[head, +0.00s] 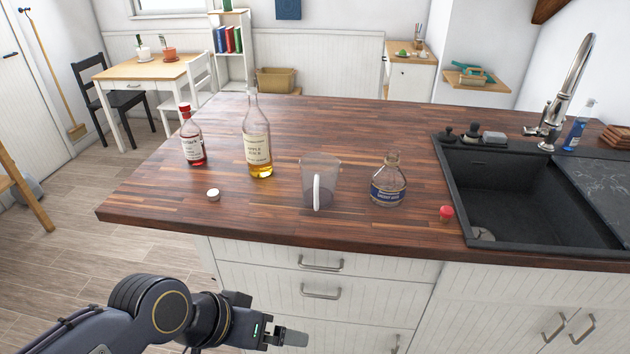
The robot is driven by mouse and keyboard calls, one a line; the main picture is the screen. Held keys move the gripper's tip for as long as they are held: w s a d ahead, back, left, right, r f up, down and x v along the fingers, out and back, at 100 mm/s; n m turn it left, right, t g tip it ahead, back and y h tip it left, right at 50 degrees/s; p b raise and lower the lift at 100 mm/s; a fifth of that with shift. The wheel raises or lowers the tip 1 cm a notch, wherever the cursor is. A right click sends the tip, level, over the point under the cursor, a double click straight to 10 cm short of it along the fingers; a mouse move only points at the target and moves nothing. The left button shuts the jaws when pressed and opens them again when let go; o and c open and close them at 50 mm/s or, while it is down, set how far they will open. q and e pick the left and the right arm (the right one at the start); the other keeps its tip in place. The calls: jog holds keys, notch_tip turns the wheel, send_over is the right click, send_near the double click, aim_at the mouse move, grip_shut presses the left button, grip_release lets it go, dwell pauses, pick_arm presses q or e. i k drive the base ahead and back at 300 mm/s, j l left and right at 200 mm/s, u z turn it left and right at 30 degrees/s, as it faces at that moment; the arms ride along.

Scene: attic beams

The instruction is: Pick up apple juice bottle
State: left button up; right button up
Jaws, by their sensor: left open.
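The apple juice bottle (257,148) stands upright on the wooden countertop, left of the middle. It is tall clear glass with a pale label and amber liquid low inside. No cap shows on its neck. My left gripper (296,338) is open, low in front of the counter's drawers. It is well below and apart from the bottle, and nothing shows between its fingers. My right gripper is out of view.
A red-capped bottle (192,138) stands left of the juice bottle. A clear mug (325,178) and a squat glass bottle (388,186) stand to the right. A white cap (213,194) and a red cap (446,212) lie near the front. The sink (530,205) is far right.

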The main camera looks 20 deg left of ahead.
aim_at(256, 127)
jog(key=i+j+u, duration=0.1)
jog(key=i+j, duration=0.55)
jog(key=j, duration=0.15)
